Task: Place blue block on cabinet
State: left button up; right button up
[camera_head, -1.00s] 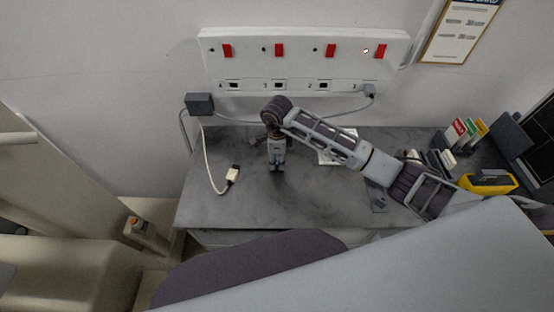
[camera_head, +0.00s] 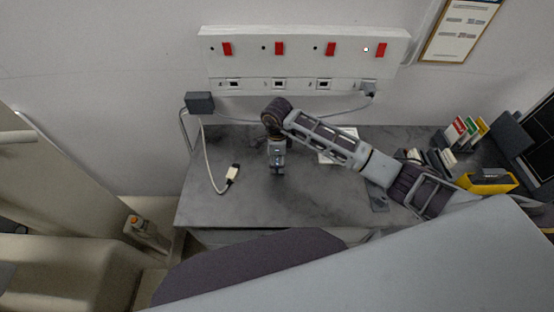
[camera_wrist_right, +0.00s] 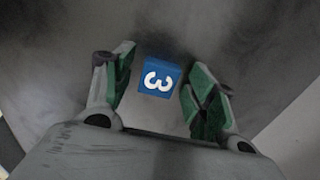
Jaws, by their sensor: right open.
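The blue block (camera_wrist_right: 158,77) has a white "3" on the face toward the camera. In the right wrist view it sits between the two green-padded fingers of my right gripper (camera_wrist_right: 160,64), with a gap on each side. In the head view my right gripper (camera_head: 278,170) points down just over or at the grey marbled top (camera_head: 330,205), which may be the cabinet's top. The block is mostly hidden there by the gripper. The right gripper is open. My left gripper is in neither view.
A white switch panel (camera_head: 300,45) is on the wall behind. A cable with a pale plug (camera_head: 232,173) lies left of the gripper. A white sheet (camera_head: 335,150), a yellow box (camera_head: 488,182) and colored folders (camera_head: 465,132) are on the right. The front middle of the top is clear.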

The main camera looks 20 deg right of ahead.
aim_at(277, 162)
jog(key=shift+r, duration=0.15)
jog(key=shift+r, duration=0.15)
notch_tip(277, 162, up, 12)
jog(key=b, duration=0.2)
dwell(0.6)
jog(key=shift+s+f, duration=0.1)
jog(key=shift+f, duration=0.1)
dwell(0.6)
